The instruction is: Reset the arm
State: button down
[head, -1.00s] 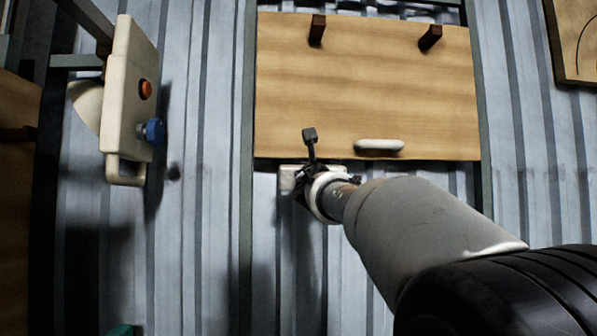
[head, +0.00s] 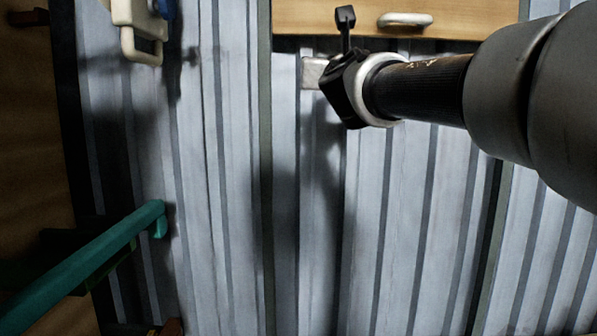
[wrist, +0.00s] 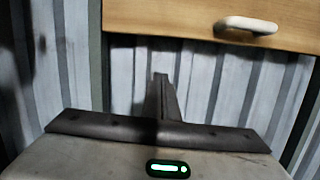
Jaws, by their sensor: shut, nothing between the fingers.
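My gripper (wrist: 161,80) shows in the wrist view with its dark fingers together and nothing between them. In the head view my arm reaches in from the right, and the gripper end (head: 314,73) is partly hidden behind the black wrist. It appears just below the wooden panel (head: 300,17), in front of the corrugated metal wall. The gap between gripper and wall cannot be judged. A white handle (head: 405,19) is on the panel, right of the gripper; it also shows in the wrist view (wrist: 248,25), above and right of the fingers.
A white fixture with a looped handle (head: 142,48) and a blue knob stands at upper left. A teal bar (head: 85,262) reaches in from lower left. A wooden surface (head: 30,130) lies along the left edge. The corrugated wall (head: 340,250) below my arm looks clear.

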jog(key=s+d+f+m+g+h+p, duration=0.1)
jog(key=s+d+f+m+g+h, duration=0.15)
jog(key=d+m, duration=0.3)
jog(key=s+d+f+m+g+h, duration=0.1)
jog(key=s+d+f+m+h, duration=0.15)
jog(key=d+f+m, duration=0.35)
jog(key=s+d+f+m+g+p, duration=0.1)
jog(key=s+d+f+m+g, duration=0.15)
jog(key=s+f+m, duration=0.4)
jog(key=s+d+f+m+g+p, duration=0.1)
jog(key=s+d+f+m+g, duration=0.15)
jog(key=s+f+m, duration=0.35)
jog(key=s+a+f+m+g+y, duration=0.2)
jog(key=s+a+f+m+g, duration=0.1)
jog(key=s+a+f+m, duration=0.2)
jog(key=s+a+f+m+g+y+p, duration=0.1)
jog(key=s+a+f+m+g+y, duration=0.2)
jog(key=s+f, duration=0.7)
notch_tip(320, 180, down, 3)
jog(key=a+m, duration=0.2)
jog(key=m, duration=0.1)
jog(key=shift+s+r, duration=0.15)
jog(key=shift+a+g, duration=0.15)
jog(key=shift+g, duration=0.1)
